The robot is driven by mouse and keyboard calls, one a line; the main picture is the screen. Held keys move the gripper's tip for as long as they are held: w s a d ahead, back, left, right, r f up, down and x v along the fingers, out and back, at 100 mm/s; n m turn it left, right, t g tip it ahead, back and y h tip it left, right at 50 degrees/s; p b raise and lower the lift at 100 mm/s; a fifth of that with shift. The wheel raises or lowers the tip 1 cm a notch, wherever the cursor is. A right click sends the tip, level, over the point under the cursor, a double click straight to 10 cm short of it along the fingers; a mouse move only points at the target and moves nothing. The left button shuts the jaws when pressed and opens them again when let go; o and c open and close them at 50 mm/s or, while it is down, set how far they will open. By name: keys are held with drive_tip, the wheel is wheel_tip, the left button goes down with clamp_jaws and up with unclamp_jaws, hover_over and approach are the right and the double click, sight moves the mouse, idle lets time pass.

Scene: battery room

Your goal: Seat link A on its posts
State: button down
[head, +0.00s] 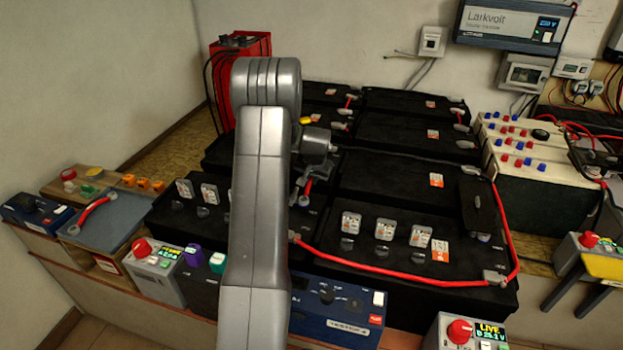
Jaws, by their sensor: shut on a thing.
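My gripper (314,166) is near the middle of the view, over the black battery blocks, partly behind my own arm. It is shut on a short link with a red middle (308,187) and grey ends, held steeply tilted. Much of this link is hidden, and I cannot read any letter on it. I cannot tell whether its ends touch any posts. Another red link with grey ends (92,213) lies on a blue-grey tray (126,212) at the left.
A long red cable (400,277) runs along the front and right of the near battery (380,180). Upright tagged pieces (384,229) stand along its front. Control boxes (155,270) and a blue tester (338,305) line the front edge. A red case (240,60) stands behind.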

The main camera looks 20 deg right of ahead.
idle(0.4)
drive_tip(key=c, duration=0.9)
unclamp_jaws()
drive_tip(key=shift+f, duration=0.1)
drive_tip(key=shift+c, duration=0.2)
drive_tip(key=shift+r+p, duration=2)
drive_tip(key=shift+r, duration=2.05)
drive_tip(key=shift+f+b, duration=1.85)
drive_tip(key=shift+f, duration=1.8)
